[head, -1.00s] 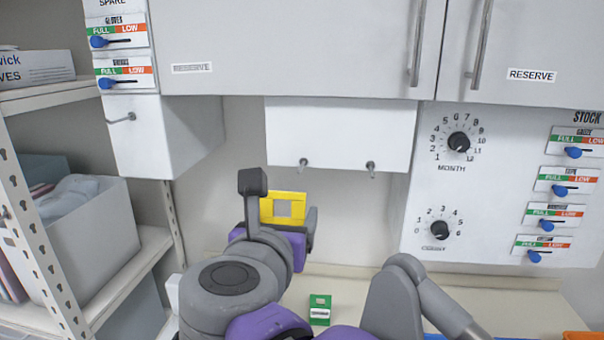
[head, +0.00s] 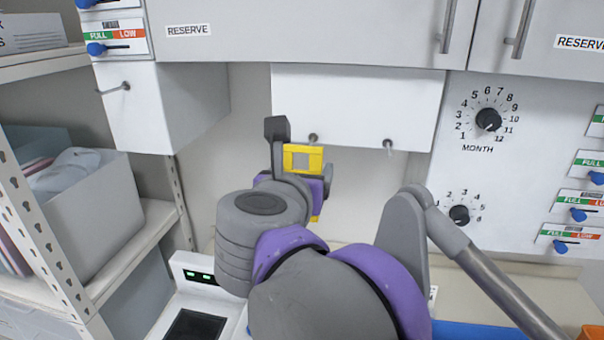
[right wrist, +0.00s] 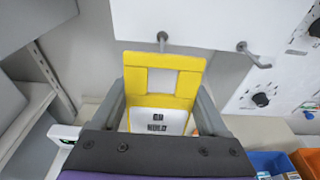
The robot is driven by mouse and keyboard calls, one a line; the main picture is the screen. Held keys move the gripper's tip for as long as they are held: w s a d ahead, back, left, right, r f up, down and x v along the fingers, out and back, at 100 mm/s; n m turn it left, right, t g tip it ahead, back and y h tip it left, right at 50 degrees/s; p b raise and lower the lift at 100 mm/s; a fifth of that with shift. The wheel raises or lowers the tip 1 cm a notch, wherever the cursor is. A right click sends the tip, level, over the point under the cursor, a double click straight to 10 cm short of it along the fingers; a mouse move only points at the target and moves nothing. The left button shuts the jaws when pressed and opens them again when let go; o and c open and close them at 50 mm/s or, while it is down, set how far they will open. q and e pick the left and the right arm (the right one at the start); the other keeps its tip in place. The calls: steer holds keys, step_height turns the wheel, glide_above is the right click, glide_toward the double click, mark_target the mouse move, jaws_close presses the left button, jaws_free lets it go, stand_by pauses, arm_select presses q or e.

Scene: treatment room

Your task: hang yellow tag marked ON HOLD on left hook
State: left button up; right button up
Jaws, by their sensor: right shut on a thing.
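The yellow tag (head: 303,158) is held up in my right gripper (head: 302,184), just below the white panel with two hooks. In the right wrist view the tag (right wrist: 162,57) has a square opening in its upper part and reads ON HOLD on a white field; the fingers of my right gripper (right wrist: 162,100) grip its two sides. The left hook (head: 313,138) is just above and right of the tag in the head view. In the right wrist view the left hook (right wrist: 162,38) is just above the tag's top edge, apart from it. My left gripper is not in view.
The right hook (head: 388,146) is bare. A dial panel (head: 475,185) is at right. Blue and orange bins (right wrist: 303,163) are below right.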

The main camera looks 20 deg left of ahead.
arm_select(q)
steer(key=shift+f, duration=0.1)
arm_select(e)
steer(key=x, duration=0.7)
stand_by(0.5)
stand_by(0.6)
steer(key=o, duration=1.2)
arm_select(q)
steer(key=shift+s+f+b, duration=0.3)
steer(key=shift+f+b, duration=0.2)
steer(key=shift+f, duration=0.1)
arm_select(e)
steer(key=shift+o, duration=0.2)
steer(key=v, duration=1)
steer(key=shift+s+d, duration=0.1)
steer(key=shift+s, duration=0.3)
